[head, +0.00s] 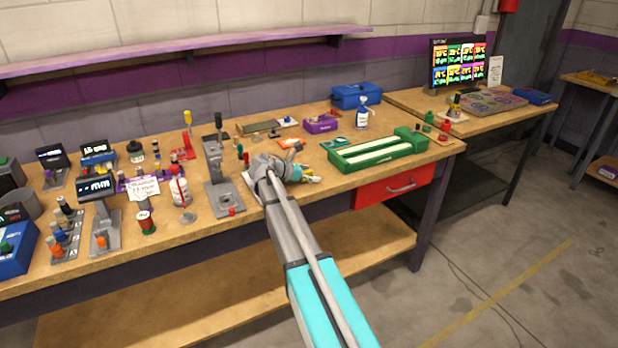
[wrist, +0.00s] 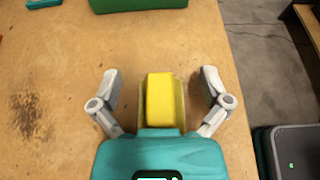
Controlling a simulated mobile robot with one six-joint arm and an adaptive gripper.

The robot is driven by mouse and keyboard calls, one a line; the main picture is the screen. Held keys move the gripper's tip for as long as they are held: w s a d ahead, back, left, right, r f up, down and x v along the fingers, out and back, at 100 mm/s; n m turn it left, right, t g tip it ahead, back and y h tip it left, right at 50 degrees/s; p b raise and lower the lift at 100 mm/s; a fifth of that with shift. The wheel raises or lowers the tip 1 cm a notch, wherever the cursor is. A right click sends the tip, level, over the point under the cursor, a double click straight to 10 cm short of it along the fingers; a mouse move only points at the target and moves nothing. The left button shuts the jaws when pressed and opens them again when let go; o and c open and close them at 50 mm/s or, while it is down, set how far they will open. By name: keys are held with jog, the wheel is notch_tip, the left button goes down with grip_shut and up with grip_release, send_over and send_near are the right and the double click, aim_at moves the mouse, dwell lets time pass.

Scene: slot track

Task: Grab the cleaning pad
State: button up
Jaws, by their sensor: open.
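The cleaning pad, a yellow block (wrist: 160,100) with a duller tan layer along its edges, lies on the wooden workbench (wrist: 60,75) in the wrist view. My gripper (wrist: 160,82) is open, with one grey finger to the left of the pad and one to the right. A clear gap shows between the pad and each finger. The pad's near end meets the edge of my teal gripper body in the picture, so that end may be hidden. In the head view my gripper (head: 298,172) is low over the front of the bench, and my arm hides most of that spot.
A green tray (head: 376,152) stands just right of my gripper, its edge also at the top of the wrist view (wrist: 140,4). The bench's front edge is close.

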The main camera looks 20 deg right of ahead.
jog(key=shift+c, duration=0.2)
jog(key=c, duration=1)
jog(key=shift+r, duration=0.15)
notch_tip(320, 180, up, 3)
jog(key=p, duration=0.3)
jog(key=s+d+r+p, duration=0.1)
jog(key=s+r+p, duration=0.8)
jog(key=s, duration=0.5)
jog(key=shift+d+r+p, duration=0.3)
jog(key=shift+r+p, duration=0.1)
jog(key=shift+p, duration=0.1)
